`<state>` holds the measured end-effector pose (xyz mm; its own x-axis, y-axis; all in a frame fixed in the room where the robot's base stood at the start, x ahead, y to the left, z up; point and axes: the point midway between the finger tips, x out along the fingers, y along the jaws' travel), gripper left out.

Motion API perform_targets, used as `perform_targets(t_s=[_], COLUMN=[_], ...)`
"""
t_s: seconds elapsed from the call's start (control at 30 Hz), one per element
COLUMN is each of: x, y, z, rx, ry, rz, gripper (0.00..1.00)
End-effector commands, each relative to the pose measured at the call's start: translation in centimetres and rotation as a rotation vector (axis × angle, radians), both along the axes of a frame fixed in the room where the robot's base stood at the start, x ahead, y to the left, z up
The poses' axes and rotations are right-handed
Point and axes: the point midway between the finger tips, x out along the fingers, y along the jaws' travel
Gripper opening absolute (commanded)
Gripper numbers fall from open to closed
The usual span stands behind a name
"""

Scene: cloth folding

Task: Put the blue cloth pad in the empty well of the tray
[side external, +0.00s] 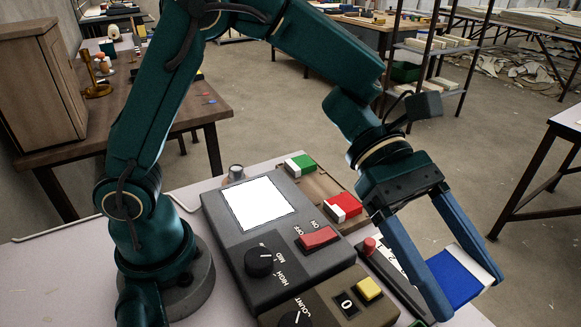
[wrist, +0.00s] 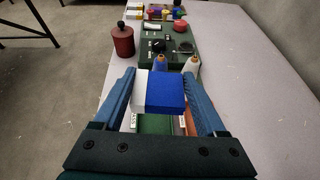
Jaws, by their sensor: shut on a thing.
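The blue cloth pad (side external: 457,277), blue with a white end, is held between the two blue fingers of my gripper (side external: 468,297) at the right of the side view. In the wrist view the pad (wrist: 167,92) lies between the fingers of my gripper (wrist: 160,75). The brown tray (side external: 320,186) sits behind the grey control box, left of my gripper. A green-and-white pad (side external: 300,165) and a red-and-white pad (side external: 343,207) lie in it, with a bare brown stretch between them. The tray's lower end is partly hidden by the box and my arm.
The grey control box (side external: 230,243) has a screen, a red switch and a knob. A smaller box with a yellow button (side external: 369,288) stands in front. A dark, numbered strip with a red knob (side external: 370,246) lies near my gripper. A red canister (wrist: 123,42) stands ahead in the wrist view.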

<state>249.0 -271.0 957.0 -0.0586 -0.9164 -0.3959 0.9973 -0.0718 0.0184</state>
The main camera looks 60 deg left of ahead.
Motion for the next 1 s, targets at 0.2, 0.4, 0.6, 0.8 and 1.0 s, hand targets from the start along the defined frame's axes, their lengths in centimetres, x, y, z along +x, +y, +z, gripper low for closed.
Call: perform_targets(t_s=[0.2, 0.4, 0.6, 0.8, 1.0], x=[-5.7, -8.9, -10.7, -14.0, -17.0], y=[-2.5, -2.6, -3.2, -5.7, -8.5], z=[-3.7, -5.6, -6.7, -9.3, -11.8], rx=[-0.001, -0.006, -0.010, -0.007, -0.007], ry=[0.013, 0.022, 0.028, 0.030, 0.028], rz=[-0.421, -0.653, -0.722, -0.725, -0.721], gripper=[0.21, 0.21, 0.21, 0.21, 0.21])
